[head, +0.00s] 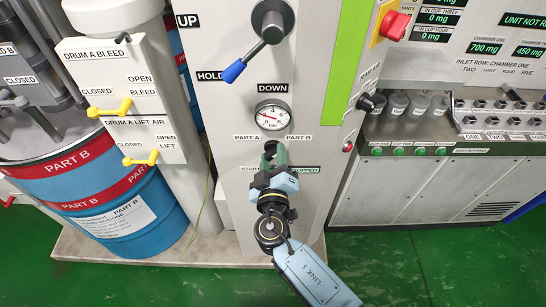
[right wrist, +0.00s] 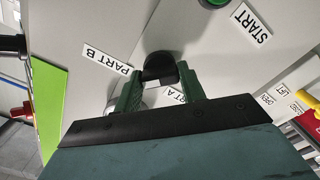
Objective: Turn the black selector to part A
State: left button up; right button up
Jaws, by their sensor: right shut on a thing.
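The black selector (right wrist: 160,68) sits on the grey panel between the fingers of my right gripper (right wrist: 158,88) in the right wrist view. The gripper is shut on it. In the head view my right gripper (head: 274,152) reaches the panel just below the pressure gauge and mostly hides the selector. The PART A label (head: 246,138) is to its left and the PART B label (head: 299,137) to its right. In the wrist view the PART A label is partly covered by a finger. I cannot tell which way the selector points. My left gripper is not in view.
A round gauge (head: 273,115) is just above the gripper. A lever with a blue tip (head: 233,71) stands out higher up. START and STOPPED labels (head: 305,170) lie beside the gripper. A blue and red drum (head: 95,190) stands left, and a red knob (head: 396,25) is at upper right.

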jog(key=shift+n, duration=0.3)
jog(key=n+b, duration=0.1)
jog(key=n, duration=0.1)
jog(key=shift+f+n+b, duration=0.1)
jog(key=shift+n+b, duration=0.2)
jog(key=n, duration=0.4)
jog(key=shift+n+b, duration=0.3)
jog(key=shift+b, duration=0.05)
jog(key=n, duration=0.4)
jog(key=shift+n, duration=0.3)
jog(key=n+p, duration=0.1)
jog(key=n, duration=0.4)
jog(key=shift+p, duration=0.4)
jog(key=shift+n, duration=0.4)
jog(key=o, duration=1)
